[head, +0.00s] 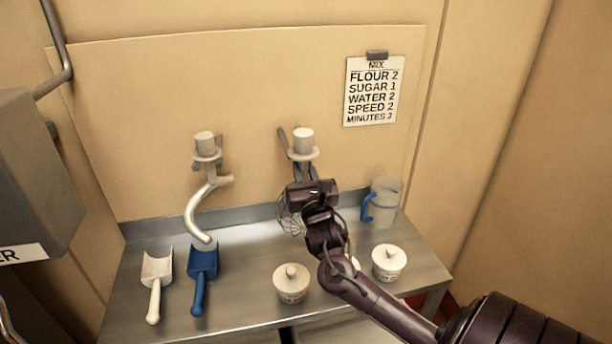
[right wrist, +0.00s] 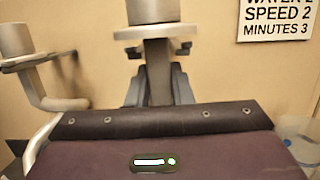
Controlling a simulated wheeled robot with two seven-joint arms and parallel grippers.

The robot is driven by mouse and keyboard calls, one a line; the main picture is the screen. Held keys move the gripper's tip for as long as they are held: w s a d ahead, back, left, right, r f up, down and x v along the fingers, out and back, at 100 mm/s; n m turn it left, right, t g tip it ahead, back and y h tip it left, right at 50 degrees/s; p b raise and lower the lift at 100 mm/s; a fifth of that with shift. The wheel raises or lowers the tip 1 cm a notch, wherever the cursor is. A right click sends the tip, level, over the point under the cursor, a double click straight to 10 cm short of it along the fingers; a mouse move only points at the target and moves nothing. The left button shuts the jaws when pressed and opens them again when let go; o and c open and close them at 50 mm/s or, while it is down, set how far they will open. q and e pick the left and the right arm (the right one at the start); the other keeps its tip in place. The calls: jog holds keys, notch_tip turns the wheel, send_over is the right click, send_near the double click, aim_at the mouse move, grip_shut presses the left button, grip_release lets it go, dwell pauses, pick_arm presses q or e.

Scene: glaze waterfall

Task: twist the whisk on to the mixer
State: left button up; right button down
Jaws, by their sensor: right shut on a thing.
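The whisk (head: 290,216) shows its wire loops below and to the left of my right gripper (head: 305,182); the gripper hides part of it. The gripper is shut on the whisk just below the right wall holder (head: 303,152). In the right wrist view, the fingers (right wrist: 158,88) are on either side of a grey upright piece (right wrist: 158,70), under a pale disc and cylinder (right wrist: 153,12). I cannot tell whether the whisk still touches the holder. A grey box (head: 35,170) at the left, its label partly cut off ending in "ER", may be the mixer. My left gripper is not in view.
A dough hook (head: 197,211) hangs on the left wall holder (head: 206,146). The steel table (head: 240,255) bears a white scoop (head: 157,268), a blue scoop (head: 202,265), lidded tubs (head: 291,288) (head: 388,264) and a jug (head: 386,200). A recipe sheet (head: 372,92) is on the wall.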

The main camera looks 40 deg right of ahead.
jog(key=shift+f+b+x, duration=0.3)
jog(key=shift+b+x, duration=0.05)
jog(key=shift+x, duration=0.9)
jog(key=shift+f+b+x, duration=0.25)
jog(key=shift+b+x, duration=0.05)
jog(key=shift+x, duration=0.9)
jog(key=shift+f+b+x, duration=0.3)
jog(key=shift+b+x, duration=0.05)
jog(key=shift+x, duration=0.9)
jog(key=shift+w+d, duration=0.1)
jog(key=shift+w, duration=0.05)
jog(key=shift+r+p, duration=0.15)
jog(key=shift+p, duration=0.15)
jog(key=shift+f, duration=0.4)
